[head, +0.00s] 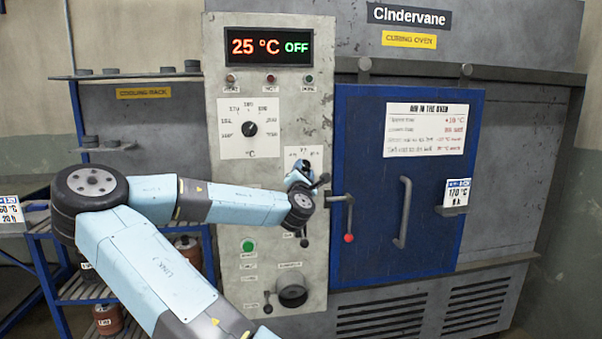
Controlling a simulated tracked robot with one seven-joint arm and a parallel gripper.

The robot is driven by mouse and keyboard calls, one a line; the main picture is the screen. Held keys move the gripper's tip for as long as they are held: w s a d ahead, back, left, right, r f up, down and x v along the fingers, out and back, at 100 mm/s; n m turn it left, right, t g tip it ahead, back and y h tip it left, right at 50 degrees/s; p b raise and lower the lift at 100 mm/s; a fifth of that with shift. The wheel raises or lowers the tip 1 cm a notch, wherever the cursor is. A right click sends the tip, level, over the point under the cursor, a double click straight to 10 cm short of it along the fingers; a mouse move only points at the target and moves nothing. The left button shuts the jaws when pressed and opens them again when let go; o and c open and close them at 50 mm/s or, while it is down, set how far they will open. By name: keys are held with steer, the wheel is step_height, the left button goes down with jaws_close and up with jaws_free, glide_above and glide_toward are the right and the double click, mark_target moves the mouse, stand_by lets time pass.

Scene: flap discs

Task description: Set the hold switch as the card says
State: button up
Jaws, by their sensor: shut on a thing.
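The oven's control panel (218,190) stands left of the blue door. A card (457,193) in a holder on the door's right side reads 170 °C and what looks like 8 h. My gripper (312,181) is at the panel, just below a white scale plate (303,153) whose few visible marks are too small to read surely. It is shut on a control there, likely the hold switch knob. My wrist and fingers hide that control, so its pointer setting cannot be seen.
The display (268,46) reads 25 °C OFF. A temperature dial (249,129) is at the upper left. A door lever (348,215) with a red tip is close right of my gripper. A small lever (304,239) and green button (248,245) are below. The door handle (403,212) stands out.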

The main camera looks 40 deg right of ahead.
steer(key=shift+c, duration=1.4)
steer(key=shift+a+f, duration=0.1)
steer(key=shift+a, duration=0.2)
steer(key=shift+c, duration=0.3)
steer(key=shift+d+r, duration=0.15)
steer(key=shift+r, duration=0.05)
steer(key=shift+r+m+g, duration=0.1)
steer(key=shift+m+g, duration=0.3)
steer(key=shift+m, duration=0.5)
steer(key=shift+r+m+g+y, duration=0.1)
steer(key=shift+m+g+y, duration=0.4)
steer(key=shift+m, duration=1.45)
steer(key=shift+r+m+g+y, duration=0.1)
steer(key=shift+m+g, duration=0.8)
steer(key=shift+m, duration=1.05)
steer(key=shift+f, duration=0.1)
